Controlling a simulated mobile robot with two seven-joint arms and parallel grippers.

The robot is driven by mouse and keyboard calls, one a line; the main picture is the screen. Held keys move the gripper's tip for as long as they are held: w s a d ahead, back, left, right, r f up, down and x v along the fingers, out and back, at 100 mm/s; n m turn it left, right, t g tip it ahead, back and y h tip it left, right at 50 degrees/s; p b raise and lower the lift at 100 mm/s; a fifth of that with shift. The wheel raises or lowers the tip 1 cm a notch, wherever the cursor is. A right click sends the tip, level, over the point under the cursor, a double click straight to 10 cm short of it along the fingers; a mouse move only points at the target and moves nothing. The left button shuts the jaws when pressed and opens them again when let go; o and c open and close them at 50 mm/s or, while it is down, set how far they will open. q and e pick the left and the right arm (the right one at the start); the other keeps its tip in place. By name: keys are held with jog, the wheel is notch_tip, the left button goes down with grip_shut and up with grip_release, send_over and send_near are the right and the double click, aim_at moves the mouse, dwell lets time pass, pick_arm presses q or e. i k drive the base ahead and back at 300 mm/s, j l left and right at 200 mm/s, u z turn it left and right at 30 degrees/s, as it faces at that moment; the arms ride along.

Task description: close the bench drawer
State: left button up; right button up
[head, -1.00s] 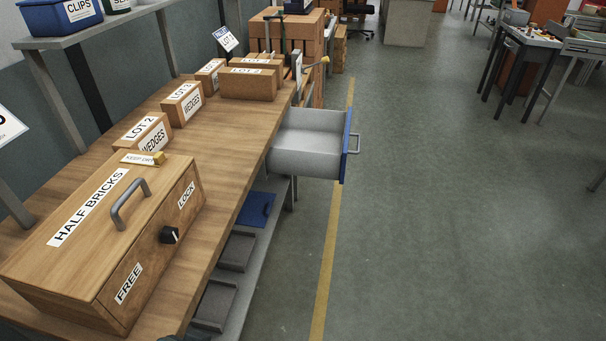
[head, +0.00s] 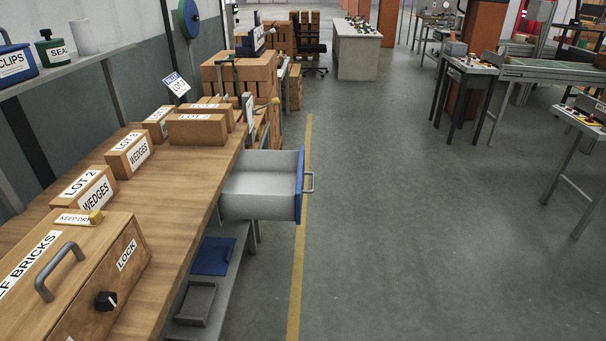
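The bench drawer (head: 258,207) is pulled out from the right side of the wooden bench (head: 168,228). Its grey inside looks empty. Its blue front (head: 299,186) faces right and carries a grey bar handle (head: 309,182). Neither of my grippers is in the head view, so their state does not show.
A wooden half bricks box (head: 105,262) with a handle and a black knob stands on the near bench. Wedges boxes (head: 128,155) line the bench behind it. A lower shelf holds a blue tray (head: 213,256). The grey floor (head: 400,220) right of the drawer is clear.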

aim_at(260, 184)
jog(key=i+l+u, duration=0.1)
jog(key=l, duration=0.3)
jog(key=i+l+u, duration=0.1)
jog(key=l, duration=0.3)
jog(key=i+l+u, duration=0.15)
jog(key=l, duration=0.25)
jog(key=l+u, duration=0.25)
jog(key=k+l+u, duration=0.2)
jog(key=l, duration=0.15)
jog(key=i+j+u, duration=0.1)
jog(key=i, duration=0.85)
